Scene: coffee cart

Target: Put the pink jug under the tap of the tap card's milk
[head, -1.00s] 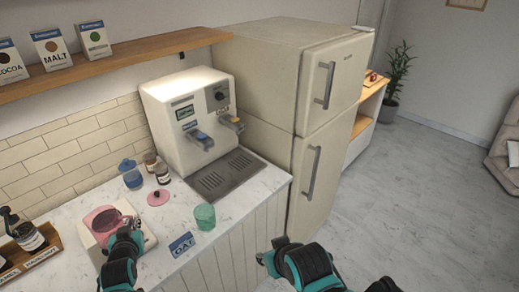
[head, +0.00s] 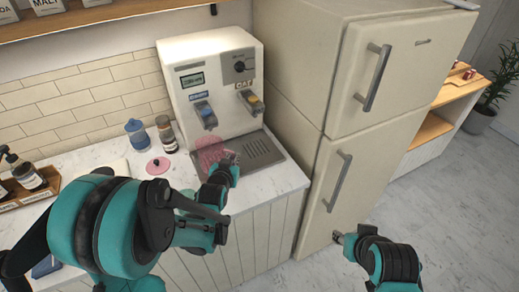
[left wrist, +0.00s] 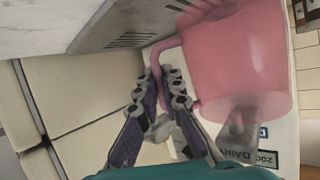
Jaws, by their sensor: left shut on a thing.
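The pink jug (head: 210,152) is at the drip tray (head: 262,150), in front of and below the left, blue tap (head: 205,115). I cannot tell whether its base touches the tray. My left gripper (head: 225,170) is shut on its handle; the left wrist view shows the fingers (left wrist: 163,82) around the handle beside the pink jug body (left wrist: 240,60). The right tap (head: 251,102) has an OAT label above it. The tap card is not clearly visible now. My right gripper (head: 340,238) is in front of the fridge, its jaws unclear.
A pink lid (head: 158,166), a blue jar (head: 137,134) and a dark bottle (head: 167,134) stand left of the machine (head: 212,72). The fridge (head: 340,130) borders the counter on the right. My left arm hides the front counter.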

